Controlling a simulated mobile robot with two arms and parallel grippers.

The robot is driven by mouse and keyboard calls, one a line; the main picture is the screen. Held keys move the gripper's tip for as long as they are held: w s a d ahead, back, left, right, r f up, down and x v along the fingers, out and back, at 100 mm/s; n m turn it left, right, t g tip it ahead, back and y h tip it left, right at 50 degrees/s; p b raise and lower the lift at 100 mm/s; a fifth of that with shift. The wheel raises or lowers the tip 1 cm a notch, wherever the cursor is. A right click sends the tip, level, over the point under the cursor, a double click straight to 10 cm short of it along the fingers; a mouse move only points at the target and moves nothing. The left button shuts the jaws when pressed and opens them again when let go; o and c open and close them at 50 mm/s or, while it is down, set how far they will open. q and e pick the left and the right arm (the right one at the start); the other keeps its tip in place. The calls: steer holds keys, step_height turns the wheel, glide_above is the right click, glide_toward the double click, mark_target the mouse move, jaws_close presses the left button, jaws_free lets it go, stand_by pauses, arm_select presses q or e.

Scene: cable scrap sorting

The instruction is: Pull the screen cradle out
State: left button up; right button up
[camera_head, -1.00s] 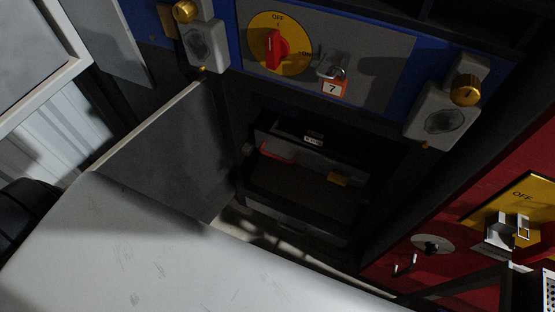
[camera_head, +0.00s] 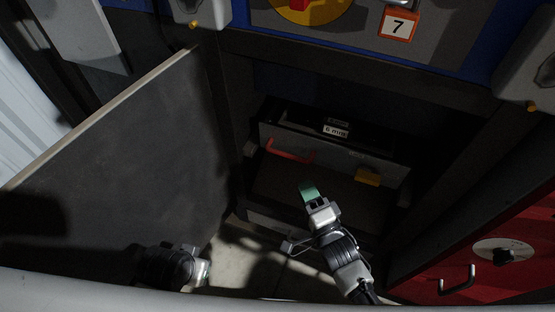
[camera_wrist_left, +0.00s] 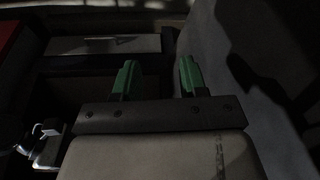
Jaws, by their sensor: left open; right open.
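The screen cradle looks to be the dark drawer-like unit (camera_head: 345,153) inside the open cabinet, with a small "6 mm" label and a red handle (camera_head: 288,152) at its front left. A yellow tab (camera_head: 367,177) sits at its front right. My right gripper (camera_head: 308,190) is in front of and below the cradle front, apart from the red handle, with green fingertips. My left gripper (camera_head: 200,272) is low in shadow beside the open door. In the left wrist view its green fingers (camera_wrist_left: 159,78) stand apart with nothing between them.
A dark open door panel (camera_head: 125,165) stands on the left of the cabinet opening. A red cabinet panel (camera_head: 480,250) with a metal handle is at right. A lit patch of floor (camera_head: 250,255) lies below.

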mark_target(289, 157)
steer(key=b+x, duration=0.1)
steer(key=x, duration=0.9)
steer(key=shift+w+b, duration=0.25)
steer(key=shift+b, duration=0.15)
arm_select(q)
steer(key=v, duration=0.5)
steer(key=shift+s+r, duration=0.1)
steer(key=shift+r, duration=0.25)
arm_select(e)
jaws_close()
